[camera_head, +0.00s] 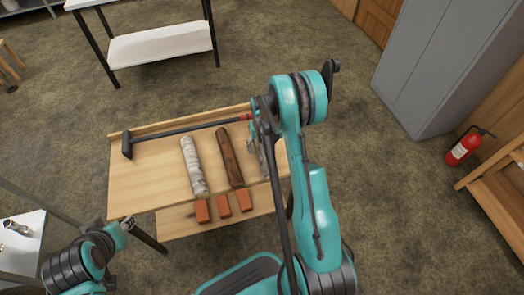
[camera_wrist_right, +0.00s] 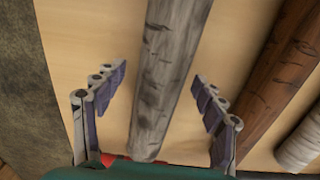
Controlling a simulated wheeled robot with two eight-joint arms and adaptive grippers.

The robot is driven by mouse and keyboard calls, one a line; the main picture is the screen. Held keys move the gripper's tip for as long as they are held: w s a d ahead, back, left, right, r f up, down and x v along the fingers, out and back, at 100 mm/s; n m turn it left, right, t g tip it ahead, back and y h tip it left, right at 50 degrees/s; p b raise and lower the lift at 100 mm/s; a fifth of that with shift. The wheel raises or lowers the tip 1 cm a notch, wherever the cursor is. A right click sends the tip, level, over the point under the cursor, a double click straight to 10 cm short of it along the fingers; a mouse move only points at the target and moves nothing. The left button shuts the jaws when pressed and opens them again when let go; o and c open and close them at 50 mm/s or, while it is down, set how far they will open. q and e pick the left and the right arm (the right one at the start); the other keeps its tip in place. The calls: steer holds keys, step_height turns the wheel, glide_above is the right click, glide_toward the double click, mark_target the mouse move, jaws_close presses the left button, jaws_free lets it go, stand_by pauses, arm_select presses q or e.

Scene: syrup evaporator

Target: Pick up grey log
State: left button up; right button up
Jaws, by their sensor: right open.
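The grey log (camera_wrist_right: 166,75) lies on the wooden table, between the spread fingers of my right gripper (camera_wrist_right: 160,73) in the right wrist view. The fingers stand apart from its sides. In the head view my right gripper (camera_head: 257,140) hangs over the table's right end and mostly hides the grey log. Beside it lie a brown log (camera_head: 230,157), also at the right in the wrist view (camera_wrist_right: 275,80), and a whitish birch log (camera_head: 193,166). My left gripper (camera_head: 127,224) is small at the lower left; its jaws are unclear.
A long-handled hammer (camera_head: 180,132) lies along the table's (camera_head: 145,180) back edge. Several orange-red blocks (camera_head: 223,205) sit on the lower shelf in front. A white table (camera_head: 160,45) stands behind, a grey cabinet (camera_head: 440,60) and fire extinguisher (camera_head: 465,148) at right.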

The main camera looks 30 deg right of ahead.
steer(key=c, duration=1.5)
steer(key=shift+r, duration=0.15)
